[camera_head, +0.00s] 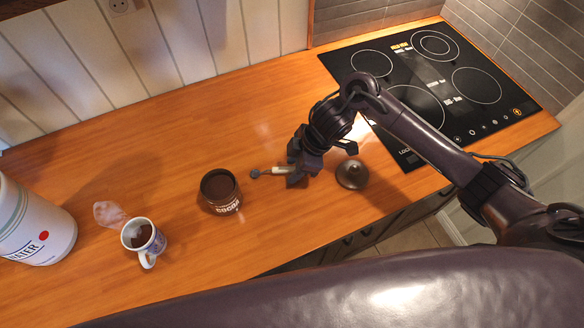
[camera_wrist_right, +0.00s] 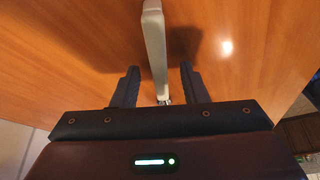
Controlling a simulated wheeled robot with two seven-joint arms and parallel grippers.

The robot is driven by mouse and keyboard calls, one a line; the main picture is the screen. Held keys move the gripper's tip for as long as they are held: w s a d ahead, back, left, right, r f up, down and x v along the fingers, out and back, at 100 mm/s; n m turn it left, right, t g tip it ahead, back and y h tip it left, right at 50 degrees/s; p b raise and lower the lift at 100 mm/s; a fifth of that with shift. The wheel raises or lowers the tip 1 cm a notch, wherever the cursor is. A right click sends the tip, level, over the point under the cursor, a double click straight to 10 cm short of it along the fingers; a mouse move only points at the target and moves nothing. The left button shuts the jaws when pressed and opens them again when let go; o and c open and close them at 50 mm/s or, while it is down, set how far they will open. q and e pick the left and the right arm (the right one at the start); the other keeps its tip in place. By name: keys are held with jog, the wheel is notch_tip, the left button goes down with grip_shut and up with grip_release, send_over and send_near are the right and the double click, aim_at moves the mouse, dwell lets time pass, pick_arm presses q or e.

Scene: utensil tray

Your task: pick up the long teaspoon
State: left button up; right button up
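The long teaspoon (camera_head: 279,170) shows in the head view by my right gripper, with a pale handle and a dark bowl end pointing left toward the cocoa jar. In the right wrist view its pale handle (camera_wrist_right: 155,45) runs down between the two fingers. My right gripper (camera_head: 296,170) is over the counter at the teaspoon. In the wrist view the fingers of this gripper (camera_wrist_right: 158,86) stand apart, with a gap on each side of the handle. The far end of the handle is hidden by the gripper in the head view. My left gripper is not in view.
The open cocoa jar (camera_head: 221,192) stands left of the teaspoon, and a dark round lid (camera_head: 352,175) lies to its right. A steaming mug (camera_head: 144,239) and a white water container (camera_head: 34,222) stand further left. A black cooktop (camera_head: 455,85) is at the back right.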

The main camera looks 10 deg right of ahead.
jog(key=shift+c, duration=0.3)
grip_shut()
jog(key=shift+r, duration=0.1)
